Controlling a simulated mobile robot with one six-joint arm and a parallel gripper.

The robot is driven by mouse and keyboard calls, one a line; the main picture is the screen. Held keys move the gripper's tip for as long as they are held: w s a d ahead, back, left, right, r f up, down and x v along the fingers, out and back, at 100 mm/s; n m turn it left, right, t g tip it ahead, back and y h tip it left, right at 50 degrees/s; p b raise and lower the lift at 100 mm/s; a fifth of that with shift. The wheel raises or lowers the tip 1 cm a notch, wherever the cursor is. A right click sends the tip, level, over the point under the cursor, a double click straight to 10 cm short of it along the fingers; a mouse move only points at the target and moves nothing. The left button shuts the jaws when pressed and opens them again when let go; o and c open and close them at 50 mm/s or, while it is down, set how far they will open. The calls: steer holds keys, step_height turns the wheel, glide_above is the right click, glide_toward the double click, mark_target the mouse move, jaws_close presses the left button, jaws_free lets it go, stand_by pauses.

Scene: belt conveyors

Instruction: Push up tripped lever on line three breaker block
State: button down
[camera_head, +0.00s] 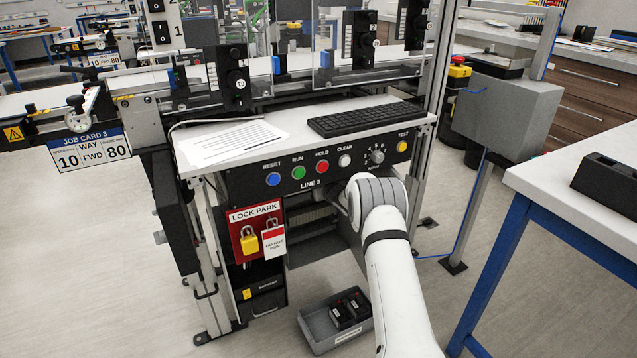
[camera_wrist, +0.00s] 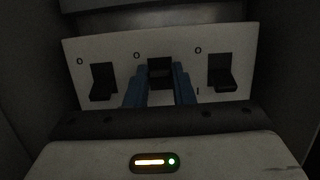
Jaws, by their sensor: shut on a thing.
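The middle lever's exact position is partly hidden by the fingers. In the head view my arm reaches into the opening below the LINE 3 panel (camera_head: 335,168), so the gripper and block are hidden there.
The LOCK PARK board (camera_head: 236,218) with a yellow padlock (camera_head: 249,240) and a tag (camera_head: 273,238) hangs left of the opening. A grey bin (camera_head: 318,333) with black parts stands on the floor. A blue-legged table (camera_head: 585,185) is at right.

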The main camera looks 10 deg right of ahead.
steer(key=c, duration=1.2)
jaws_free()
steer(key=shift+c, duration=0.2)
steer(key=p+v, duration=0.1)
steer(key=v, duration=0.6)
steer(key=shift+s+p, duration=0.3)
steer(key=shift+d+r, duration=0.1)
steer(key=shift+d, duration=0.05)
